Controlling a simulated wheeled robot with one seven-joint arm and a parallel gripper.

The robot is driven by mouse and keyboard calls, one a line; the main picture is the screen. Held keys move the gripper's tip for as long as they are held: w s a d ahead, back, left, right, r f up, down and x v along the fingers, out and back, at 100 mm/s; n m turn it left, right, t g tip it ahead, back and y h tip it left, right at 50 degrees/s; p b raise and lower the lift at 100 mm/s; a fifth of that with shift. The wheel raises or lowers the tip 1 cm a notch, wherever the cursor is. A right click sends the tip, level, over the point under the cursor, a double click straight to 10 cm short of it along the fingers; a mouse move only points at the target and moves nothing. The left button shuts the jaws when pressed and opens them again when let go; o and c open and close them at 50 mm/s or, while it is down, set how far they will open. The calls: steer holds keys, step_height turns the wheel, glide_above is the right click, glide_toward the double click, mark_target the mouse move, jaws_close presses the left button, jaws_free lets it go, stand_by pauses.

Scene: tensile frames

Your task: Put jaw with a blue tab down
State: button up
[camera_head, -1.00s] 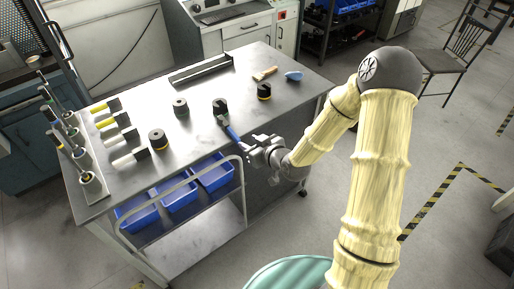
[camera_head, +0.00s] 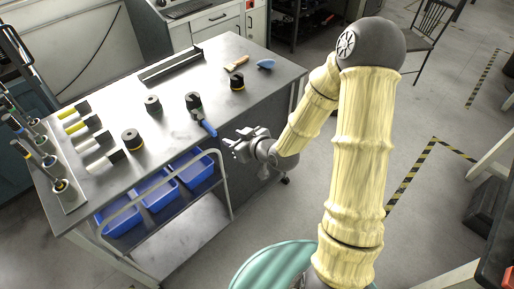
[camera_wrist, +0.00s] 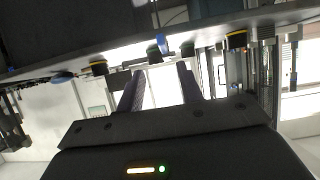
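The jaw with a blue tab (camera_head: 208,129) lies on the grey workbench near its front edge, its dark end beside a black cylindrical piece (camera_head: 193,100). In the wrist view, which shows the bench upside down, the blue tab (camera_wrist: 162,43) appears ahead of the fingers. My gripper (camera_head: 234,145) is just off the bench's front edge, to the right of the blue tab and apart from it. Its two fingers (camera_wrist: 162,88) are spread with an empty gap between them.
On the workbench (camera_head: 165,107) are several black pieces, some yellow-banded, such as one at right (camera_head: 237,82), a wooden-handled brush (camera_head: 237,63), a blue object (camera_head: 266,64), a long dark tray (camera_head: 186,67) and a tool rack (camera_head: 62,190). Blue bins (camera_head: 158,194) sit below.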

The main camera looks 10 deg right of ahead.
steer(key=s+d+r+m+g+h, duration=0.2)
steer(key=s+d+m+g+h, duration=0.1)
steer(key=s, duration=0.6)
steer(key=s+d+r+m+g+h, duration=0.3)
steer(key=s+d+g+h, duration=0.1)
steer(key=s+d, duration=0.4)
steer(key=shift+s+r+m+g, duration=0.2)
steer(key=shift+s+m+g, duration=0.2)
steer(key=shift+g, duration=0.2)
steer(key=shift+o, duration=0.8)
steer(key=shift+c, duration=0.8)
